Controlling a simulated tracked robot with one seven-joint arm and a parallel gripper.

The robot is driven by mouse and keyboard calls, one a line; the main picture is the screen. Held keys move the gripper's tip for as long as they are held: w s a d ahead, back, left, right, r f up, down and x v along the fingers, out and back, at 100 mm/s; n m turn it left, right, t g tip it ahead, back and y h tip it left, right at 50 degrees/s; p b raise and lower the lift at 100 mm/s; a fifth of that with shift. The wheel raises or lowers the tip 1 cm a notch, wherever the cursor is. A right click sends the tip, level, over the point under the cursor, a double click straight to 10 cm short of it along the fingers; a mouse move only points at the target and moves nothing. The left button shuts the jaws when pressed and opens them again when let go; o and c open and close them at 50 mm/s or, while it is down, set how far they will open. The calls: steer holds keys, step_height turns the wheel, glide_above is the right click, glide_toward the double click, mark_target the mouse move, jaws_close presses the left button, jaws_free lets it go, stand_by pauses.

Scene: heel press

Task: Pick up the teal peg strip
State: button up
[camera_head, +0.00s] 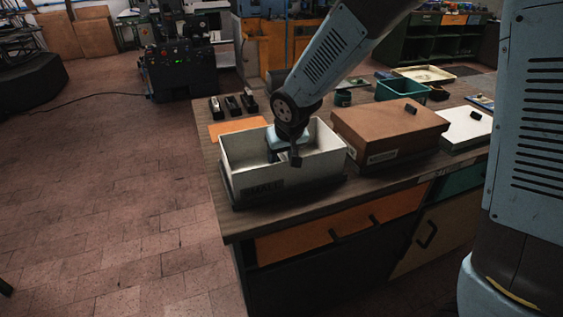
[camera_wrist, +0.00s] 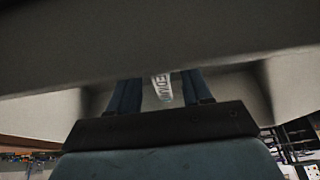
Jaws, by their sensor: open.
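My gripper (camera_head: 294,160) reaches down into an open white bin (camera_head: 242,175) at the near left of the bench. In the wrist view, its two dark fingers (camera_wrist: 160,84) stand apart, surrounded by the bin's pale walls. A small pale piece with dark lettering and a slight teal tint (camera_wrist: 162,88) shows between the fingers. It may be the teal peg strip, but I cannot tell for sure, nor whether the fingers touch it. The bin's floor is hidden by its walls and my arm in the head view.
A brown box (camera_head: 385,130) stands close right of the bin, with a white-topped box (camera_head: 464,130) beyond. A teal tray (camera_head: 404,90) and a cream tray (camera_head: 425,75) lie behind. Several black blocks (camera_head: 232,104) and an orange mat (camera_head: 238,126) lie behind the bin.

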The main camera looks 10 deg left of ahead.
steer(key=shift+x, duration=0.9)
steer(key=shift+f, duration=0.15)
jaws_close()
